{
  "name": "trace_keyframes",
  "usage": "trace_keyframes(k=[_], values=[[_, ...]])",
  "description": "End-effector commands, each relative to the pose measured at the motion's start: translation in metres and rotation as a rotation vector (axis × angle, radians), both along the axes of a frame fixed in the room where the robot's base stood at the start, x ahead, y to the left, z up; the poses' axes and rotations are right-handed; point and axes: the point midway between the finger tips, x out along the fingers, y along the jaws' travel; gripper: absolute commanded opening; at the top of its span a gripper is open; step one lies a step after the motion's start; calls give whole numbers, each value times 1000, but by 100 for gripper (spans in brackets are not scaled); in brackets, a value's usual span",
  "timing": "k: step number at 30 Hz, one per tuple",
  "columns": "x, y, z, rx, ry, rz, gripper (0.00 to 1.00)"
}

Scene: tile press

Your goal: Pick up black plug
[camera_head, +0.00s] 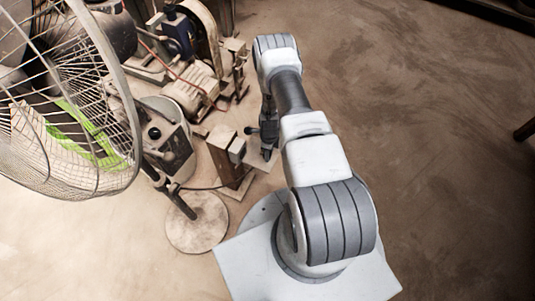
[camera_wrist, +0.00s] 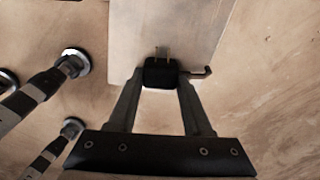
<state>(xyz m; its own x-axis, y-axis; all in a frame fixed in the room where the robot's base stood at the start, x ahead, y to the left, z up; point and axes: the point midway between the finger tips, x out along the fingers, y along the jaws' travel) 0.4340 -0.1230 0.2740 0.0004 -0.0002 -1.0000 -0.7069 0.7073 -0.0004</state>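The black plug (camera_wrist: 160,74) shows in the wrist view as a small dark block with pale metal prongs at its upper side. It sits between the two fingertips of my gripper (camera_wrist: 161,78), with no clear gap at either side. My gripper appears shut on it. A pale board (camera_wrist: 135,30) lies beyond the plug; whether the plug touches it is unclear. In the head view my gripper (camera_head: 267,153) points down beside a small wooden block, and the plug cannot be made out there.
A dark hooked piece (camera_wrist: 201,73) is right of the plug. Left of my gripper stand a wooden block (camera_head: 226,150), dusty machinery (camera_head: 190,85) and a large fan (camera_head: 70,110). A round base plate (camera_head: 197,222) lies nearby. The floor at right (camera_head: 440,150) is clear.

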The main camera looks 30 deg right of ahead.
Motion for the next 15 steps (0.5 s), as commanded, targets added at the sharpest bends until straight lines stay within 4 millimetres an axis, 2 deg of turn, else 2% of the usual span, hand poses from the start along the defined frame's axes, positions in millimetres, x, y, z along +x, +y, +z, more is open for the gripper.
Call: trace_keyframes(k=[1,7,15], values=[[0,0,0,0,0,0,38],[0,0,0,0,0,0,2],[0,0,1,0,0,0,0]])
